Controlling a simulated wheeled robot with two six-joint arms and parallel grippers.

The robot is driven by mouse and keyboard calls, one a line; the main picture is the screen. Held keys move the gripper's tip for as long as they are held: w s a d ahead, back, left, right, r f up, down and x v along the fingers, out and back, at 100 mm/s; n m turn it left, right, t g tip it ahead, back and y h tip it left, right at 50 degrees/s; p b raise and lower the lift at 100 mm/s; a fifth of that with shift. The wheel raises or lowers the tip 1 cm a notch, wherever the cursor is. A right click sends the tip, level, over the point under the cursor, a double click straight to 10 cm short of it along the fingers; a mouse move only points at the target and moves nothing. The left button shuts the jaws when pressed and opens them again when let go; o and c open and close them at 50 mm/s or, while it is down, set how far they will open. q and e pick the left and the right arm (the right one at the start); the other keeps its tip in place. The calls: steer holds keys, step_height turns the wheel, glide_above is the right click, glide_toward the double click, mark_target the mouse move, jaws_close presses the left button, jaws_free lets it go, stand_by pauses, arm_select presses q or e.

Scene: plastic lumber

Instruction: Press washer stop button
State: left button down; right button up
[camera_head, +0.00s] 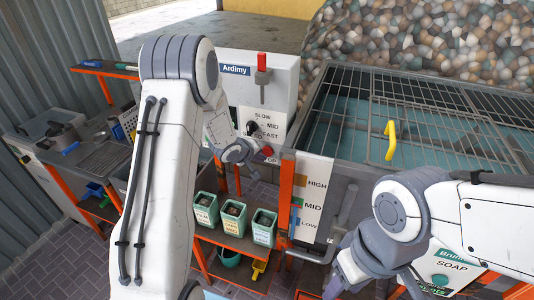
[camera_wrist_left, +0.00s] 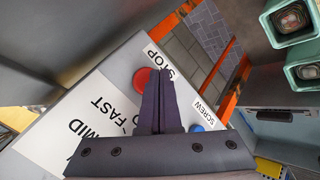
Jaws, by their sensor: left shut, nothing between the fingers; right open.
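The red stop button (camera_wrist_left: 142,79) sits on the white and grey washer panel, beside the printed word STOP (camera_wrist_left: 160,62). In the head view the red button (camera_head: 268,151) shows at the lower right of the panel. My left gripper (camera_wrist_left: 160,75) is shut and empty. In the wrist view its fingertips overlap the right edge of the red button; I cannot tell whether they touch it. In the head view my left gripper (camera_head: 254,167) is close to the panel, just below and left of the button. My right gripper (camera_head: 382,290) is open at the bottom edge, cut off by the frame.
A blue button (camera_wrist_left: 197,128) sits near the SCREW label. A dark knob (camera_head: 252,129) is beside the SLOW, MID, FAST labels. Green bins (camera_head: 235,217) stand on a shelf below. A caged washer tank (camera_head: 345,110) with a yellow handle (camera_head: 391,140) is on the right.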

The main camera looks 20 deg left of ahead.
stand_by(0.8)
arm_select(q)
steer(key=shift+w+p, duration=0.4)
steer(key=shift+p, duration=0.25)
steer(key=shift+w+p, duration=0.5)
stand_by(0.4)
steer(key=shift+s, duration=0.9)
steer(key=shift+s, duration=0.1)
